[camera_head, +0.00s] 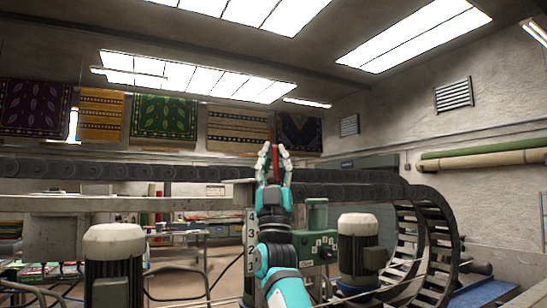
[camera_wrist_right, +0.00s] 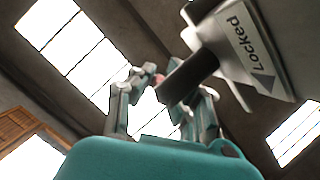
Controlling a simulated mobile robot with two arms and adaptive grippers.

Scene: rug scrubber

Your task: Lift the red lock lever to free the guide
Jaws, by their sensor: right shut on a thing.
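The red lock lever (camera_head: 275,163) shows as a narrow upright red strip between the fingers of my right gripper (camera_head: 274,156) in the head view. My right arm reaches up from the bottom centre, with its fingers shut around the lever. In the right wrist view, my right gripper (camera_wrist_right: 162,97) has its fingers on either side of the dark lever shaft (camera_wrist_right: 188,76), which has a small reddish patch at its end. A plate reading "Locked" (camera_wrist_right: 246,46) sits beside the shaft. The fingers hide part of the lever. My left gripper is not in view.
A long dark chain rail (camera_head: 120,168) crosses behind the gripper and curves down at the right (camera_head: 435,215). Grey-topped motors stand at left (camera_head: 113,265) and right (camera_head: 358,248). A green gearbox (camera_head: 317,240) and a numbered scale (camera_head: 251,240) are close to my arm.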

